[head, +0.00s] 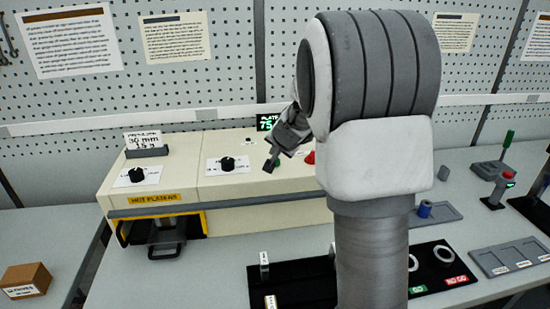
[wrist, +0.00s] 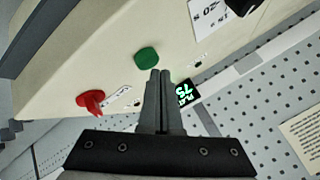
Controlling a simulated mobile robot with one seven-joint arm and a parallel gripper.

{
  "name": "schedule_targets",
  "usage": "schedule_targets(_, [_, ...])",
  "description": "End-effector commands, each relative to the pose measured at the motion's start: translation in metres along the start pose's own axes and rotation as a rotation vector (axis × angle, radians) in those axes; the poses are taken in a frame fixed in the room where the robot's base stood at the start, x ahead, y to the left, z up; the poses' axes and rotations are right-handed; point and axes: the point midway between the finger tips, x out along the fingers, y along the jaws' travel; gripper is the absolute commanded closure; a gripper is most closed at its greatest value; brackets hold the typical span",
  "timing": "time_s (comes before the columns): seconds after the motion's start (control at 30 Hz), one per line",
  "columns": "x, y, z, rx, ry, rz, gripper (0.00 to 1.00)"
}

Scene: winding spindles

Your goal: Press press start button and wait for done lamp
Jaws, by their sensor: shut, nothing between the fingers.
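The beige press (head: 225,190) stands on the bench with a "HOT PLATENS" label on its front. In the wrist view, a round green button (wrist: 146,57), seemingly the press start button, sits on the press panel. My gripper (wrist: 158,73) is shut and empty, its fingertips just below the green button in the picture; I cannot tell whether they touch it. My gripper (head: 271,165) also shows over the press top in the head view. A lit display (wrist: 186,92) reads "PLATE 75" in green. I cannot make out a lit done lamp.
A red mushroom knob (wrist: 90,102) sits left of the green button. Black dials (head: 227,163) and a sign (head: 144,140) are on the press top. My arm hides its right end. A black mat, a grey tray (head: 510,257) and a brown box (head: 26,281) lie on the benches.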

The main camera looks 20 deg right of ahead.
Motion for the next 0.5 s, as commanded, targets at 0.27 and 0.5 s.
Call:
schedule_targets(0.27, [-0.0033, -0.0025, -0.0026, 0.001, 0.001, -0.001, 1.00])
schedule_targets(0.5, [-0.0074, -0.0056, -0.0058, 0.001, 0.002, -0.001, 1.00])
